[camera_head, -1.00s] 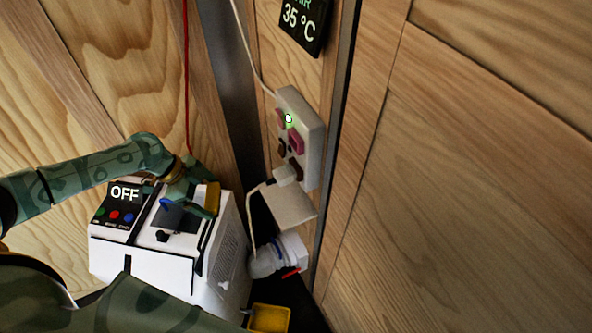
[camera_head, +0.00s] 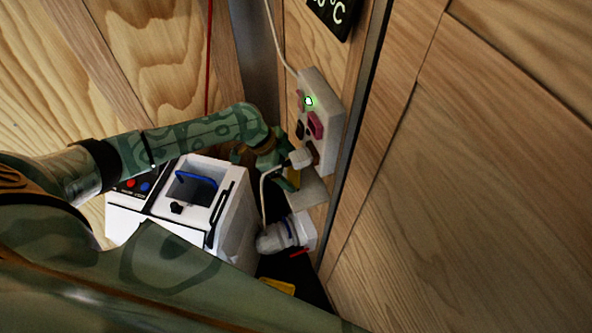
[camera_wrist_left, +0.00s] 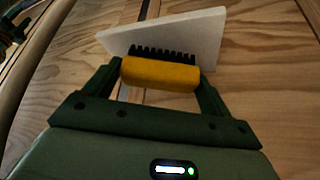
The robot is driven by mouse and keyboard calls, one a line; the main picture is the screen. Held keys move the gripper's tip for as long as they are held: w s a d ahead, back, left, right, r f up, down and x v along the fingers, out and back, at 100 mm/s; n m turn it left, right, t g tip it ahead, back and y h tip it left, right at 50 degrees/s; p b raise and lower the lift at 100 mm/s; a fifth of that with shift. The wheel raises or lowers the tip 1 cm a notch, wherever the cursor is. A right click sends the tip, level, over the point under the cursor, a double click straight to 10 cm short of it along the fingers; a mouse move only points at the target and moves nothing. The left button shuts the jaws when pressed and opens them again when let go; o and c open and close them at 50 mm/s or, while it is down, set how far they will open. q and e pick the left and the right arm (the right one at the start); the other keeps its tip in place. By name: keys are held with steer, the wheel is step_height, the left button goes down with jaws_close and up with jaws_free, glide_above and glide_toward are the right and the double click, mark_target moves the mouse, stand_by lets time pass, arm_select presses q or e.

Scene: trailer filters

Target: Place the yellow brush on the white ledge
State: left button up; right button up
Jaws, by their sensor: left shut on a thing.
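The yellow brush (camera_wrist_left: 160,75) with black bristles is between the fingers of my left gripper (camera_wrist_left: 158,82), which is shut on it. In the head view a small part of the yellow brush (camera_head: 293,179) shows under my left gripper (camera_head: 283,172). The white ledge (camera_head: 311,193) juts from the wooden wall below the socket panel, right beside the brush. In the left wrist view the white ledge (camera_wrist_left: 203,32) lies just beyond the bristles. I cannot tell whether brush and ledge touch. My right gripper is not in view.
A white socket panel (camera_head: 322,118) with a plugged-in white cable is above the ledge. A white machine (camera_head: 185,222) with a blue handle stands to the left. A white fitting (camera_head: 284,236) is below the ledge, with a yellow object (camera_head: 278,287) lower down.

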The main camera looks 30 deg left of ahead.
arm_select(q)
steer(key=shift+w+d, duration=0.2)
steer(key=shift+d, duration=0.3)
steer(key=shift+w+d, duration=0.15)
steer(key=shift+d, duration=0.3)
steer(key=shift+a+f+b, duration=0.1)
steer(key=shift+f+b, duration=0.2)
steer(key=shift+f, duration=0.55)
steer(key=shift+s, duration=0.1)
steer(key=o, duration=0.8)
steer(key=shift+c, duration=0.2)
steer(key=p+v, duration=0.3)
steer(key=v, duration=0.9)
steer(key=shift+r, duration=0.1)
